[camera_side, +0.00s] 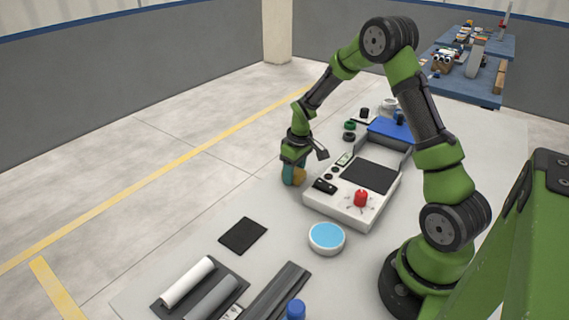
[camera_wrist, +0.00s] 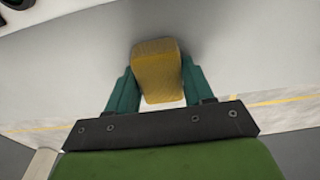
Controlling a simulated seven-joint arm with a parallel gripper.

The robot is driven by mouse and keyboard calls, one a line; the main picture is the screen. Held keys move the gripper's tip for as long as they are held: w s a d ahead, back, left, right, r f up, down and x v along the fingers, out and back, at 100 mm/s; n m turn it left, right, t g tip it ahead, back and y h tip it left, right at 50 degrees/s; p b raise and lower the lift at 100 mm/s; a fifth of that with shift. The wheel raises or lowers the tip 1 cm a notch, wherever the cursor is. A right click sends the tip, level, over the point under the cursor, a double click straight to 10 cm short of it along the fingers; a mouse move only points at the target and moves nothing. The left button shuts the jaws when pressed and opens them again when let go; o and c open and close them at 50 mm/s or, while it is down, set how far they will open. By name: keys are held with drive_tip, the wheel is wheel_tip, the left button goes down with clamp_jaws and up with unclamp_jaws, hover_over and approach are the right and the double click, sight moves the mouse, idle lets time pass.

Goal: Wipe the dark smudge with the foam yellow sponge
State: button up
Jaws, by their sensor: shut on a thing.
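The yellow foam sponge (camera_wrist: 157,72) is held between the two teal fingers of my gripper (camera_wrist: 158,82) in the wrist view. In the side view the sponge (camera_side: 299,176) shows as a small yellow piece beside the teal fingers of my gripper (camera_side: 293,171), low over the far left part of the grey table. I cannot tell whether the sponge touches the table. I cannot clearly pick out the dark smudge. The table beyond the sponge in the wrist view looks clean.
A white console with a red knob (camera_side: 361,198) stands just right of my gripper. A round blue-topped dish (camera_side: 326,236) and a flat dark square (camera_side: 242,235) lie nearer. Pipes on a dark tray (camera_side: 241,292) are at the front. The table's left edge is close to my gripper.

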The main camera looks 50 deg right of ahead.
drive_tip(key=shift+d, duration=0.9)
drive_tip(key=shift+a+r, duration=0.1)
drive_tip(key=shift+r, duration=4)
